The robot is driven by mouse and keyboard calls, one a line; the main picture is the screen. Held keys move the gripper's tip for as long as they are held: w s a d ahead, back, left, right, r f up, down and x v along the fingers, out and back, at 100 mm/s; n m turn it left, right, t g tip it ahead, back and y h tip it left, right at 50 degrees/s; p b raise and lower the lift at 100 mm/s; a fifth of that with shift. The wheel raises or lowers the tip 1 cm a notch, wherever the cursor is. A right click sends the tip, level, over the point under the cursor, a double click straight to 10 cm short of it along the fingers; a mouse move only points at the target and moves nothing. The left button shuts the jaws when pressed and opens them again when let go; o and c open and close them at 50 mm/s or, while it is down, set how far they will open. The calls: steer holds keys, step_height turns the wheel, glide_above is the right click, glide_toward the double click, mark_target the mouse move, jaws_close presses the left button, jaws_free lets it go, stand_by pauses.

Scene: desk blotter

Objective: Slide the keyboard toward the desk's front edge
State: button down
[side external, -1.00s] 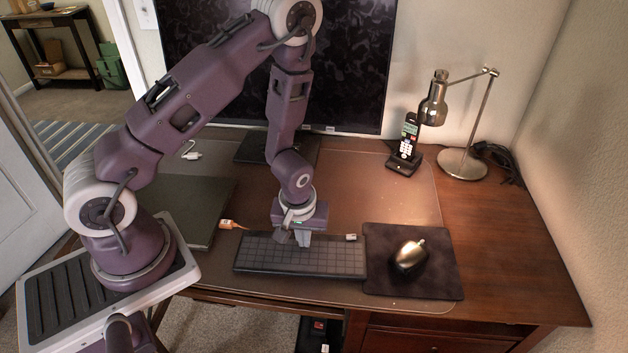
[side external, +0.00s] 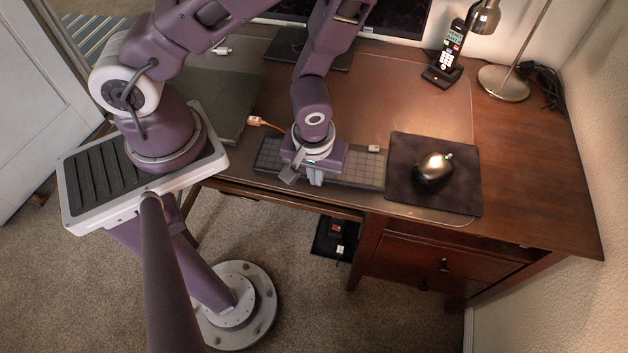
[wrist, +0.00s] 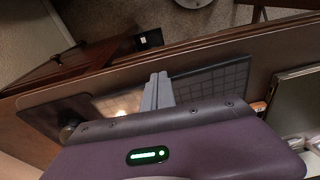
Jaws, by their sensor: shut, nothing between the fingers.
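The dark keyboard (side external: 362,167) lies flat on the desk blotter, left of the mouse pad and near the desk's front edge. It also shows in the wrist view (wrist: 215,84), partly behind my fingers. My gripper (side external: 315,180) is shut and empty, pointing down over the keyboard's middle, with its fingertips near the keyboard's front side. My wrist and hand hide part of the keyboard in the side view. In the wrist view the grey fingers (wrist: 158,80) overlap the keyboard; I cannot tell whether they touch it.
A mouse pad (side external: 463,198) with a metallic mouse (side external: 433,168) lies close to the keyboard's right end. A dark laptop-like slab (side external: 222,98) and an orange-ended cable (side external: 255,121) are at the left. A phone (side external: 448,55) and lamp (side external: 503,85) stand at the back right.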

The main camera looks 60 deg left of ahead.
steer(key=shift+s+d, duration=0.7)
steer(key=s+d+r+m+g+y, duration=0.1)
steer(key=s+m+g+y, duration=0.25)
steer(key=s+m, duration=1.3)
steer(key=w+d+r+m+t, duration=0.2)
steer(key=w+d+m+t, duration=0.3)
steer(key=m, duration=0.6)
steer(key=w+d+r+m+t, duration=0.1)
steer(key=w+d+m+t, duration=0.2)
steer(key=w+m+t, duration=0.55)
steer(key=w+a+f+g, duration=0.1)
steer(key=f, duration=0.1)
steer(key=w+a+f+m+g, duration=0.1)
steer(key=f, duration=0.1)
steer(key=w+a+f+g, duration=0.1)
steer(key=shift+w+a+f+m+g, duration=0.25)
steer(key=shift+a+f+m+g, duration=0.1)
steer(key=shift+f+m+g, duration=0.05)
steer(key=w+a, duration=0.2)
steer(key=w, duration=0.1)
steer(key=shift+f, duration=0.2)
steer(key=shift+w+a, duration=0.25)
steer(key=shift+w, duration=0.1)
